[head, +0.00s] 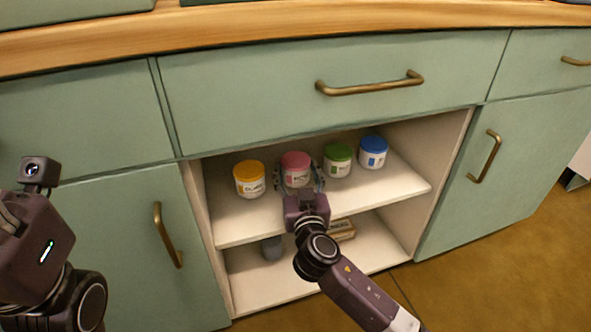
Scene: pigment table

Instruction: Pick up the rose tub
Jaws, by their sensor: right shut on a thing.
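The rose tub (296,162) stands on the upper shelf of an open cabinet bay, in a row with other tubs. It is pink with a pale label. My right gripper (299,180) reaches in from the front and is shut on the rose tub, one finger on each side. The gripper hides the tub's lower part, so I cannot tell whether it touches the shelf. My left arm is at the left edge of the head view, and its fingers are not in view.
A yellow tub (249,180) stands left of the rose tub; a green tub (338,160) and a blue tub (373,152) stand right. The upper shelf (402,187) has free room at its right. Below are a box (341,229) and a grey object (271,248). A drawer (250,92) overhangs.

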